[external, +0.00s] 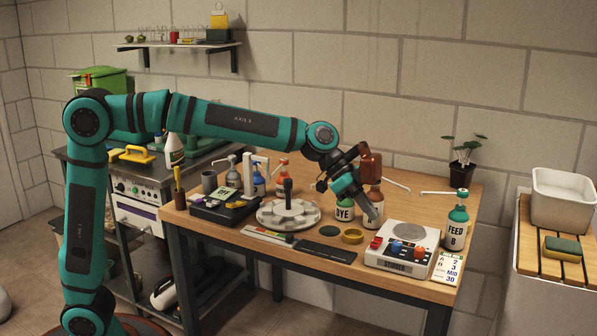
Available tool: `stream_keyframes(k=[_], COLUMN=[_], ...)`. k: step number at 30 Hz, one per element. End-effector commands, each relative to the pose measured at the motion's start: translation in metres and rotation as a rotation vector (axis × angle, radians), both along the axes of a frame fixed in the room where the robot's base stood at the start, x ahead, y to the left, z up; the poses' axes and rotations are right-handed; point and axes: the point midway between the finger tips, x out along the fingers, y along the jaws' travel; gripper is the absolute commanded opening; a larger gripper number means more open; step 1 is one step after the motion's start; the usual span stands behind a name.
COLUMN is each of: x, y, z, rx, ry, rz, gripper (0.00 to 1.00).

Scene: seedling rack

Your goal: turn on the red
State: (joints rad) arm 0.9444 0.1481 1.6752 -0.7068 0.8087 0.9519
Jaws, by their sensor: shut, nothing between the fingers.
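A white stirrer (401,262) with a round grey top plate stands at the right front of the wooden table. I cannot tell from here which way the switch is set. My gripper (376,220) points down, shut and empty, just above and behind the red switch, apparently apart from it. It partly covers the DYE bottle (344,212) and a brown bottle (373,197).
A FEED B bottle (456,232) and a number card (447,268) are right of the stirrer. A yellow ring (352,236) and dark tray (328,252) lie to its left. A grey round rack (285,218) stands mid-table. A potted seedling (462,165) is behind.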

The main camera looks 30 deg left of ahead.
Motion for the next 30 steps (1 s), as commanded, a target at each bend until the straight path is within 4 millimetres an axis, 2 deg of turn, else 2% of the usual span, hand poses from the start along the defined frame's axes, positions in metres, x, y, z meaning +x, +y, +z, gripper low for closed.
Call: stream_keyframes(k=[1,6,12,18,30], x=[0.000,0.000,0.000,0.000,0.000], y=[0.009,0.032,0.052,0.060,0.060], z=[0.010,0.033,0.052,0.060,0.060], rx=[-0.004,-0.003,-0.002,-0.001,-0.001], ry=[-0.002,-0.001,-0.001,0.000,0.000], rz=[0.002,0.002,0.002,0.002,0.002], gripper=[0.00,0.00,0.00,0.00,0.00])
